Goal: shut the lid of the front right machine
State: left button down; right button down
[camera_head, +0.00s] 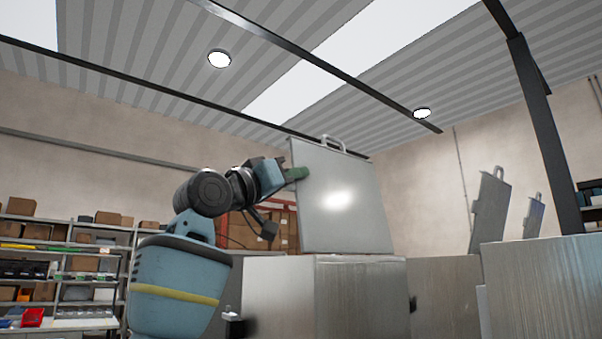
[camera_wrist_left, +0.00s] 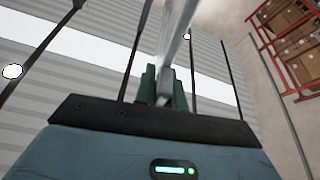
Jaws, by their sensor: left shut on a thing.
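A grey metal lid (camera_head: 340,205) with a handle on top stands raised, nearly upright, on a metal machine (camera_head: 330,300) in the middle of the head view. My left gripper (camera_head: 297,174) has green fingers and is shut on the lid's left edge, partway up. In the left wrist view the green fingers (camera_wrist_left: 163,88) pinch the lid (camera_wrist_left: 178,35), which shows nearly edge-on. I cannot tell from these views whether this is the front right machine. My right gripper is not in view.
A large metal box (camera_head: 545,285) stands close at the right. Two more raised lids, one larger (camera_head: 490,212) and one smaller (camera_head: 534,216), show behind it. A dark post (camera_head: 545,130) rises at the right. Shelves with boxes (camera_head: 60,265) stand at the far left.

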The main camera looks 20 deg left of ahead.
pick_arm(q)
jog(key=shift+w+a+f+n+y, duration=0.15)
jog(key=shift+w+a+n+y, duration=0.15)
jog(key=shift+n, duration=0.2)
jog(key=c, duration=1.5)
grip_release()
jog(key=shift+o, duration=0.2)
jog(key=shift+s+a, duration=0.1)
jog(key=shift+s, duration=0.05)
jog(key=v, duration=0.7)
jog(key=shift+s+f, duration=0.2)
jog(key=shift+a, duration=0.1)
